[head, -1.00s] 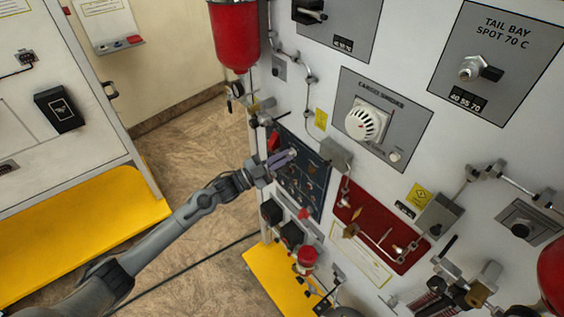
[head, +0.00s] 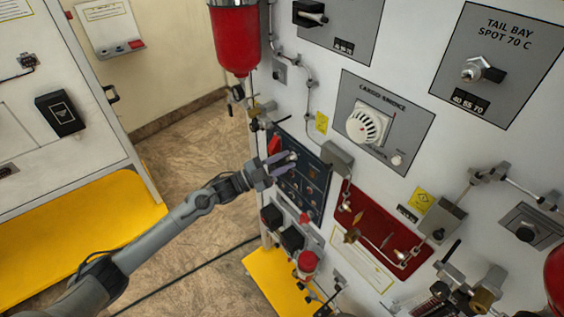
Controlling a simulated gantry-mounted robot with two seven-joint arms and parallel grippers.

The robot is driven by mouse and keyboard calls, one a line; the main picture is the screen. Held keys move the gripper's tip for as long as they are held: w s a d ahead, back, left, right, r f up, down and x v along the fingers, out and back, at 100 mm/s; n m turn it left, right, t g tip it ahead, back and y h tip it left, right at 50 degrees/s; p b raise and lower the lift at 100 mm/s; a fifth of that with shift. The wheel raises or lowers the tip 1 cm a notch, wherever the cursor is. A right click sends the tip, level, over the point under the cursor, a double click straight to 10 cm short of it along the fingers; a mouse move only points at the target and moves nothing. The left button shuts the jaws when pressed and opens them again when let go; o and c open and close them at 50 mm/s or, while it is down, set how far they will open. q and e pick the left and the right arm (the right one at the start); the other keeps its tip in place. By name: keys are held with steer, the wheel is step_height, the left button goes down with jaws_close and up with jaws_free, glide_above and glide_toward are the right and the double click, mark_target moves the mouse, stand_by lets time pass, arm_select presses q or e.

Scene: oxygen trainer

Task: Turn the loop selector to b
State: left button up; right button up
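My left gripper (head: 284,164) is at the upper left part of a dark blue panel (head: 316,205) with several small knobs and switches, in the head view. Its fingers are close to or touching a control there. The fingers hide that spot, and I cannot tell whether they are shut. A red handle or cover (head: 274,146) shows just above the fingers. No label marking the loop selector or its b position is readable. My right gripper cannot be made out.
Right of the blue panel are a grey box (head: 337,158), a dark red panel (head: 372,228) and the cargo smoke detector plate (head: 411,123). A red cylinder (head: 235,38) hangs above. Black boxes and a red knob (head: 307,262) stick out below. The floor at left is open.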

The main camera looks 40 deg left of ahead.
arm_select(q)
steer(key=shift+o, duration=0.3)
steer(key=shift+w, duration=0.1)
steer(key=shift+s+a+f, duration=0.2)
steer(key=shift+s+a, duration=0.15)
steer(key=shift+s, duration=0.15)
steer(key=v, duration=0.9)
steer(key=shift+s+b, duration=0.3)
steer(key=shift+b, duration=0.05)
steer(key=shift+a, duration=0.1)
